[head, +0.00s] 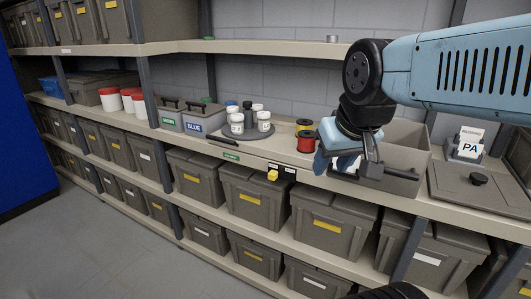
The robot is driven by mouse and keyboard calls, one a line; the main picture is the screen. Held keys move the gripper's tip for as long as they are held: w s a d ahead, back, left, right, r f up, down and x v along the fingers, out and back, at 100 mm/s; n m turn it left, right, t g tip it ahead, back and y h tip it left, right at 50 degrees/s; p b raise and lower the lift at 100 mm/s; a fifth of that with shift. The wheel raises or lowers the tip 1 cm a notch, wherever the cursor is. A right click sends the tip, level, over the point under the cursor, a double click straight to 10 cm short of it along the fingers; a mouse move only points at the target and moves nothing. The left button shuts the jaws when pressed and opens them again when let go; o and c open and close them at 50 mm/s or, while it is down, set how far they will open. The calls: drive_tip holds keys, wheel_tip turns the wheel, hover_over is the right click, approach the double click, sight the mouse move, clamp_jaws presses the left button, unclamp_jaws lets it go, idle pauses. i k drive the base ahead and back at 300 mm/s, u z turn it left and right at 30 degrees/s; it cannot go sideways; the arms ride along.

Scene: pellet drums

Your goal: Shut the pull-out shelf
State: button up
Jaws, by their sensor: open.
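The pull-out shelf seems to be the beige board (245,160) at counter height, with a green label and a yellow knob (272,175) on its front edge. A round dark tray (237,135) with several white-lidded jars stands on the counter above the label. How far the shelf sticks out is hard to tell. My gripper (332,166) is open, pointing down in front of the grey open bin, right of the yellow knob and apart from it.
Red and yellow spools (305,145) stand just left of my gripper. Small grey boxes (204,118) stand left. Lidded bins fill the lower shelves. The floor (130,250) at lower left is clear.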

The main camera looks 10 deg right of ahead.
sight(281, 146)
drive_tip(key=u, duration=0.15)
drive_tip(key=i, duration=0.9)
drive_tip(key=u, duration=0.25)
drive_tip(key=k, duration=1.15)
drive_tip(key=z, duration=0.35)
drive_tip(key=i, duration=1.05)
drive_tip(key=u, duration=0.05)
